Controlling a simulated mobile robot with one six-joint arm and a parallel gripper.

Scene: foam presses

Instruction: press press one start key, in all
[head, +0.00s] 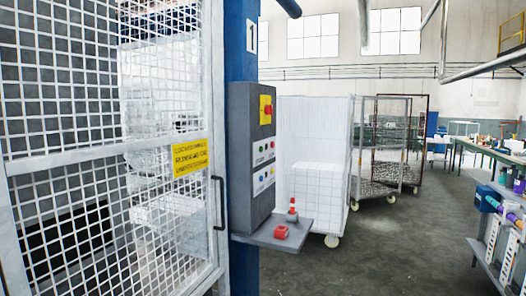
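A grey control box (240,150) is on the blue column (243,60) that carries a sign "1" (251,36). At its top is a yellow plate (263,117) with a red knob (268,109). Below are small green and red buttons (264,147), and under them a pale panel (264,179) with several small coloured keys. Their lettering is too small to read, so I cannot tell which is the start key. Left of the column is a white mesh door (90,150) with a yellow sign (190,157) and a dark handle (220,203). My gripper does not show.
A grey shelf (250,239) juts out below the box, bearing a red object (281,232) and a red-topped item (292,210). A white wheeled cage (318,120) and open trolleys (380,145) stand behind. A rack (495,240) is at right. The middle floor (400,245) is clear.

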